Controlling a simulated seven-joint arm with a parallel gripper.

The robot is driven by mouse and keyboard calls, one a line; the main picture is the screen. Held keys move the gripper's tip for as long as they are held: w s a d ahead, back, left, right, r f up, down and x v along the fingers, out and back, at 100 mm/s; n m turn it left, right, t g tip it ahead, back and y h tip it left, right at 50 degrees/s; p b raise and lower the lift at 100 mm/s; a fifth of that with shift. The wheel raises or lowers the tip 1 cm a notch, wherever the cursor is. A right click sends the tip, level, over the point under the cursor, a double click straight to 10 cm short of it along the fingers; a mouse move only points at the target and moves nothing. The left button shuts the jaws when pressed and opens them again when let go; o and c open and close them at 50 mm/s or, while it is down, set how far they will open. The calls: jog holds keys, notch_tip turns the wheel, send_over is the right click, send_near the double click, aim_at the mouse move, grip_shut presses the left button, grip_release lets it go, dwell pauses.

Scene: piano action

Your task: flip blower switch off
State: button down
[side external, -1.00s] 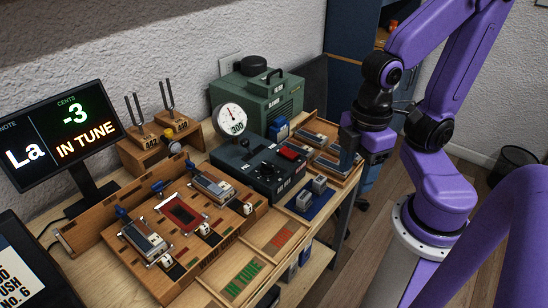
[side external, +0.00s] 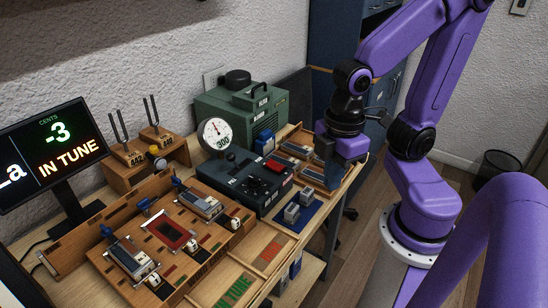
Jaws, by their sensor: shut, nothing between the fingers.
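A dark control box (side external: 245,180) stands on the bench with a red rocker switch (side external: 277,167) at its right back, knobs and small labels. I cannot read the labels, so I cannot tell for sure that this red switch is the blower's. A green machine (side external: 243,108) with a handle stands behind the box. My gripper (side external: 328,168) is shut and empty, pointing down over the right end of the bench near the wooden tray. It is to the right of the red switch and apart from it. The arm partly hides the tray's right side.
A round gauge (side external: 215,133) rises behind the box. The wooden tray (side external: 304,137) holds grey blocks, and a blue mat (side external: 297,216) holds more. A wooden reed board (side external: 205,250) and tuning forks (side external: 118,128) are left. A screen (side external: 48,155) reads IN TUNE.

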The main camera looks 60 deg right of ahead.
jog(key=w+n, duration=0.1)
jog(key=w, duration=0.7)
notch_tip(320, 180, up, 2)
jog(key=n+t, duration=0.1)
jog(key=n, duration=0.3)
send_over(272, 162)
jog(key=s, duration=0.2)
jog(key=f, duration=0.4)
jog(key=w+f, duration=0.1)
jog(key=f, duration=0.8)
jog(key=shift+w+f, duration=0.3)
jog(key=shift+f, duration=0.1)
